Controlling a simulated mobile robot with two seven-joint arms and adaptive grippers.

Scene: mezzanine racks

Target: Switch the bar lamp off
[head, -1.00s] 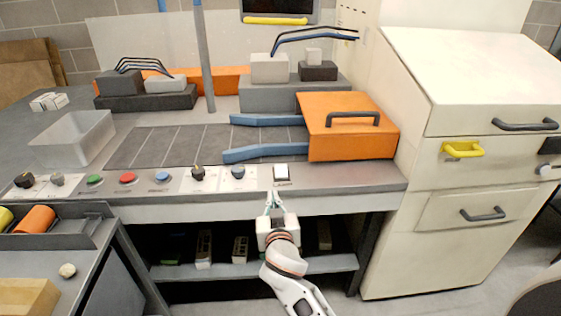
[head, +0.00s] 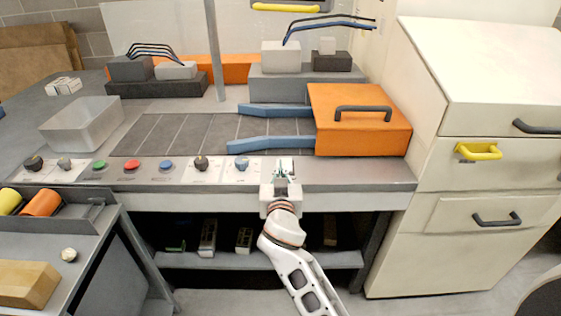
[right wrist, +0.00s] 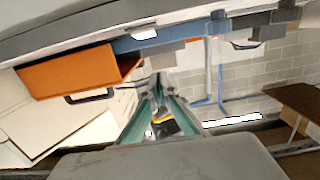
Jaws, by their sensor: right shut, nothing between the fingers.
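My right gripper (head: 283,168) is shut and empty at the front panel (head: 345,172) of the bench, just right of a blue knob (head: 241,163). Its fingers cover the spot of the white switch, so I cannot tell whether they touch it. In the right wrist view the fingers (right wrist: 158,112) show close up. A white block, perhaps the switch (right wrist: 145,32), shows near the top there. A bright white bar (right wrist: 232,120), perhaps the bar lamp, shows against the brick wall. My left gripper is not in view.
An orange box (head: 365,137) with a dark handle stands behind the panel, beside blue rails (head: 272,142). Knobs and coloured buttons (head: 132,165) line the panel to the left. A cream cabinet (head: 470,190) stands at right. A shelf (head: 230,260) lies below the bench.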

